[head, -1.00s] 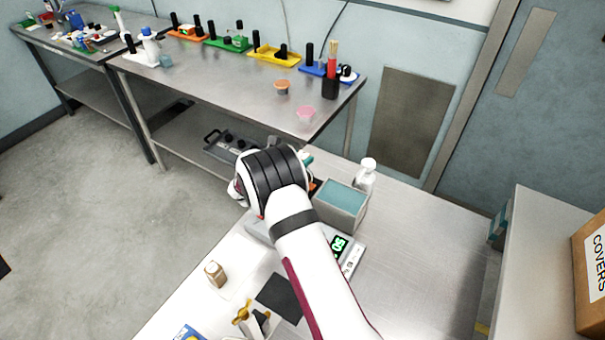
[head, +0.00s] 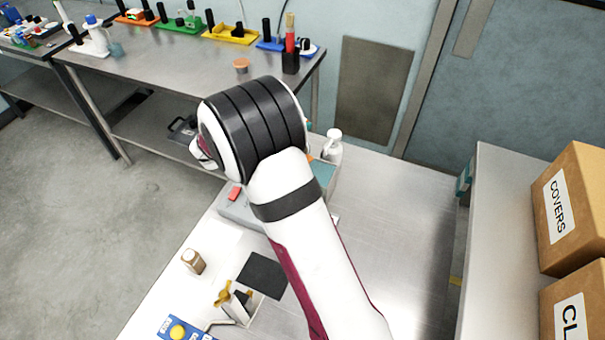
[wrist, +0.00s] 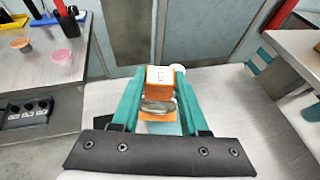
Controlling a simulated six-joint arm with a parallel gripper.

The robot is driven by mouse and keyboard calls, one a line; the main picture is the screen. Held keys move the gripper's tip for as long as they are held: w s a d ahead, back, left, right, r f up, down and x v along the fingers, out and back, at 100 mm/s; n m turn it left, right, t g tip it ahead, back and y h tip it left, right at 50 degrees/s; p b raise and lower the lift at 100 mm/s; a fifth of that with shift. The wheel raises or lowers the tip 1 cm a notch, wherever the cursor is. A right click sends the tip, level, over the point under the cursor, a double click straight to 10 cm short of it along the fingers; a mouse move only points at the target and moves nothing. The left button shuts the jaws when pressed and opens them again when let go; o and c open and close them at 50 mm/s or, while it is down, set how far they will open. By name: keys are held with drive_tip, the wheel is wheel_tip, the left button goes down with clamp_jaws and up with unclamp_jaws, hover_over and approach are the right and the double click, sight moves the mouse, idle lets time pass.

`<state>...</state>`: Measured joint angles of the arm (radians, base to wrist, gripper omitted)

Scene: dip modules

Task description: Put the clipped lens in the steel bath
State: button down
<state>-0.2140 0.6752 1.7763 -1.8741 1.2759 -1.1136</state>
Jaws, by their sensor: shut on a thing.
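In the wrist view, my gripper (wrist: 160,88) has its teal fingers shut on an orange clip (wrist: 160,78) with a pale block marked on its top. The clear round lens (wrist: 157,106) shows at the clip's near side. In the head view my arm hides the gripper, clip and lens. The steel bath (head: 327,180), with teal liquid, is mostly hidden behind my arm; only its right part shows. A pale bluish patch shows just below the lens in the wrist view; I cannot tell whether the lens touches it.
A white bottle (head: 332,147) stands just behind the bath. A grey scale (head: 238,208) is left of my arm. The bench right of my arm is clear. Boxes (head: 570,208) stand far right.

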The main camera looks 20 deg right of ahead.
drive_tip(key=s+d+f+m+g, duration=0.1)
drive_tip(key=s+f, duration=0.3)
drive_tip(key=f, duration=0.5)
drive_tip(key=shift+d+f+h, duration=0.3)
drive_tip(key=shift+f, duration=0.05)
drive_tip(key=shift+f, duration=0.1)
drive_tip(key=shift+c, duration=2.1)
unclamp_jaws()
